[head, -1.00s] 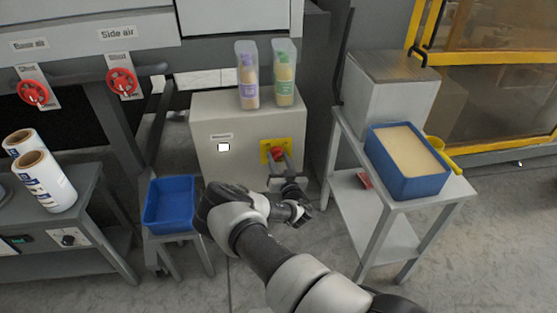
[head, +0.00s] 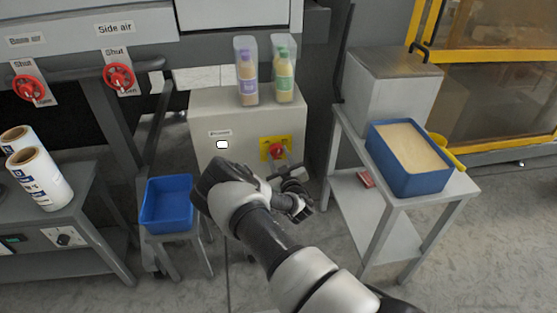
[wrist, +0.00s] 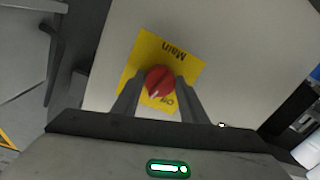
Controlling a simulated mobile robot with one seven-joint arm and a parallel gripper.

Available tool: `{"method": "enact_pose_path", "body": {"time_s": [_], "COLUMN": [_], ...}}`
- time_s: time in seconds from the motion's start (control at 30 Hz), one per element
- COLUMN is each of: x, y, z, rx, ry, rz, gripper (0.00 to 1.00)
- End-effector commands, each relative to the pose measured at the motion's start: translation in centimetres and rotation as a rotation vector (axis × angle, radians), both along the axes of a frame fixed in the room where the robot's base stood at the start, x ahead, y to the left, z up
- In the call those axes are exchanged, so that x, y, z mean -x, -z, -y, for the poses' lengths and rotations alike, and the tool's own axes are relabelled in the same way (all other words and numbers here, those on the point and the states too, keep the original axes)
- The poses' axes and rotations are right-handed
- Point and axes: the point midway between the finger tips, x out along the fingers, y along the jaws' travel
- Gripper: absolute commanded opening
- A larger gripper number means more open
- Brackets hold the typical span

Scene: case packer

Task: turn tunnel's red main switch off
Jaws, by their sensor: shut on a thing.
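The red main switch (head: 277,151) is a round knob on a yellow plate (head: 265,144), on the front of a beige cabinet. In the wrist view the red knob (wrist: 160,80) sits between the two grey fingers of my gripper (wrist: 160,88), which are shut on it. The yellow plate (wrist: 150,50) looks tilted there, with "Main" and "Off" upside down. A pale mark on the knob points toward the picture's lower left, near "Off". In the head view my gripper (head: 281,169) reaches the knob from below, and its fingertips are small.
Two bottles in clear holders (head: 246,70) stand on the cabinet (head: 215,105). A blue bin (head: 167,203) on a low stand is at left. A grey side table (head: 440,197) with a blue tray (head: 410,186) is close at right. Floor is open in front.

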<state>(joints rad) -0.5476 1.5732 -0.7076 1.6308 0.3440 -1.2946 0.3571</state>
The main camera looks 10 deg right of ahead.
Motion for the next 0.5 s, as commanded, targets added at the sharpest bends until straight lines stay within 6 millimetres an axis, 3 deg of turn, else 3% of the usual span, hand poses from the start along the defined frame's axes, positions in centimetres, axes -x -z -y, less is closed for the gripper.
{"method": "enact_pose_path", "body": {"time_s": [0.5], "x": [0.04], "y": [0.15], "z": [0.00], "rx": [0.491], "ry": [0.000], "rz": [0.000], "gripper": [0.17]}}
